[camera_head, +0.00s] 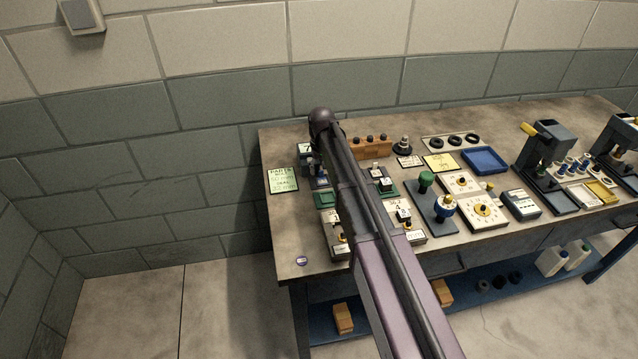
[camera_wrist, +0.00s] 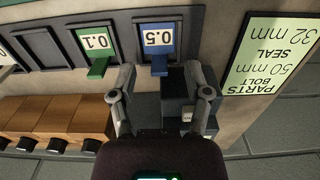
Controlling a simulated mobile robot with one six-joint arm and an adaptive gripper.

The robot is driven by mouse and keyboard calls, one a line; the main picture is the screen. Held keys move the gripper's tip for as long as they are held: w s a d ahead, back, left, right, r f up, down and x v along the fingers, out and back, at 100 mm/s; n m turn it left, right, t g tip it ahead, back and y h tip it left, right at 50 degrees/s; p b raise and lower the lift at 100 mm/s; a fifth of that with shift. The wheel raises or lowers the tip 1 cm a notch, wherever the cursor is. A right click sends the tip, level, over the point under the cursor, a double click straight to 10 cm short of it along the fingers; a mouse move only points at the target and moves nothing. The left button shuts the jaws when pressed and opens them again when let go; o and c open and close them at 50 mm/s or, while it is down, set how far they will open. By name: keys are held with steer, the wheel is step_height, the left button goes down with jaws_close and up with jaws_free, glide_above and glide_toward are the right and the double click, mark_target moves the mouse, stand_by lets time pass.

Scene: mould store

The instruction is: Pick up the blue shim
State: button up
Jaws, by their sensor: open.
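The blue shim (camera_wrist: 160,52) shows in the wrist view as a blue tab with a white 0.5 label, in a slot of a dark grey-green holder (camera_wrist: 118,21). A green shim marked 0.1 (camera_wrist: 96,50) sits in the slot to its left. My gripper (camera_wrist: 160,82) is open, its fingers on either side of the blue tab's lower end, with a gap between. I cannot tell how far above the tab they are. In the head view my arm covers much of this area and my gripper cannot be made out.
A green parts card (camera_wrist: 270,55) lies right of the holder. An orange-brown block row with black knobs (camera_wrist: 60,118) lies lower left. On the bench (camera_head: 283,232), dial boxes (camera_head: 486,211), a blue tray (camera_head: 485,160) and presses (camera_head: 545,160) stand to the right.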

steer(key=shift+f+b, duration=0.55)
steer(key=shift+f, duration=0.25)
steer(key=shift+c, duration=0.2)
steer(key=c, duration=0.8)
